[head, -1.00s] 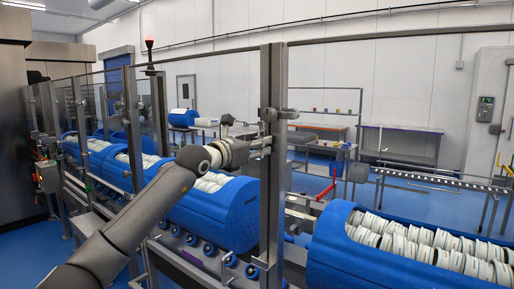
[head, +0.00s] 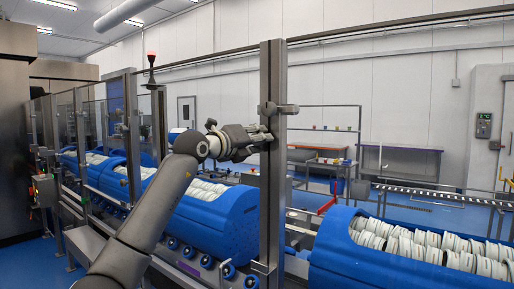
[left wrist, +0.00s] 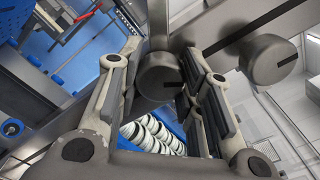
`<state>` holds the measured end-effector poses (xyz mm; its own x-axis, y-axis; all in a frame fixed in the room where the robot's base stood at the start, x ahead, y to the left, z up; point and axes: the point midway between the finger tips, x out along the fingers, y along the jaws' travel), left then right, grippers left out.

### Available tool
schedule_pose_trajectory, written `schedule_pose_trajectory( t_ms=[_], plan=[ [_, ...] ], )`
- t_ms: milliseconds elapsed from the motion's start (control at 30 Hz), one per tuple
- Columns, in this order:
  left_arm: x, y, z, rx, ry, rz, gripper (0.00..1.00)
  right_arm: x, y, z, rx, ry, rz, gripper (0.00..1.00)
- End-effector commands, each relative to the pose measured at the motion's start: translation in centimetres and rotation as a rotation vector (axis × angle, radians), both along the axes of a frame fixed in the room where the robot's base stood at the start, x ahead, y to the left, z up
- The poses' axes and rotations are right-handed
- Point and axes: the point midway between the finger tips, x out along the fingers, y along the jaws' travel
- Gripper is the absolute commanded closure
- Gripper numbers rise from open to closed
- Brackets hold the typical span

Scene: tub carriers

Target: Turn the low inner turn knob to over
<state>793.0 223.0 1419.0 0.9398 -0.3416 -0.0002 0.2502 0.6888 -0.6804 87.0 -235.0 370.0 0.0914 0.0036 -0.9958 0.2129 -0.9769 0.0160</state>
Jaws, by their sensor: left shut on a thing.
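A round grey turn knob (left wrist: 156,82) with a dark slot shows in the left wrist view, between the two fingers of my left gripper (left wrist: 160,54). The fingers are closed on its sides. In the head view my left gripper (head: 262,135) reaches the left face of the grey upright post (head: 273,190), just below a knob clamp (head: 268,108). The held knob is hidden there by the fingers. A second round knob (left wrist: 268,60), also with a dark mark, sits to the right of the gripper in the wrist view and is free. My right gripper is out of view.
A blue tub (head: 225,222) with white rolls lies behind my arm, left of the post. Another blue tub (head: 345,262) lies to the right. Glass panels (head: 100,115) line the left side. A lower clamp (head: 262,267) is on the post.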

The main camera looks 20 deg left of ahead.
Motion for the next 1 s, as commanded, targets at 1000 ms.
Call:
schedule_pose_trajectory(
  t_ms=[1000],
  plan=[
    [0.0,0.0,0.0,-0.54,0.197,0.001,0.9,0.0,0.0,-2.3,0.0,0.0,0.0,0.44]
  ],
)
